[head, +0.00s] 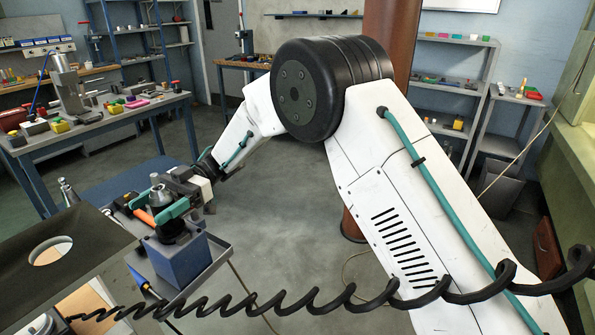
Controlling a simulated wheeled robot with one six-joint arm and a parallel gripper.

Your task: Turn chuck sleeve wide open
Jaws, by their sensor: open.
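A chuck with a grey metal nose (159,194) and a dark lower body (171,231) stands upright on a blue block (183,262) at the lower left of the head view. I take its round body to be the chuck sleeve, but the fingers partly hide it. My gripper (153,208) reaches in from the right at the height of the chuck. Its teal fingers are open, one on the near side and one on the far side of the chuck. I cannot tell whether either finger touches it.
The block stands on a grey cart tray (216,254). An orange handle (144,217) and a blue-yellow tool (141,279) lie close by. A dark plate with a hole (75,236) is at the left. A black coiled cable (290,308) crosses the foreground. Open floor lies behind.

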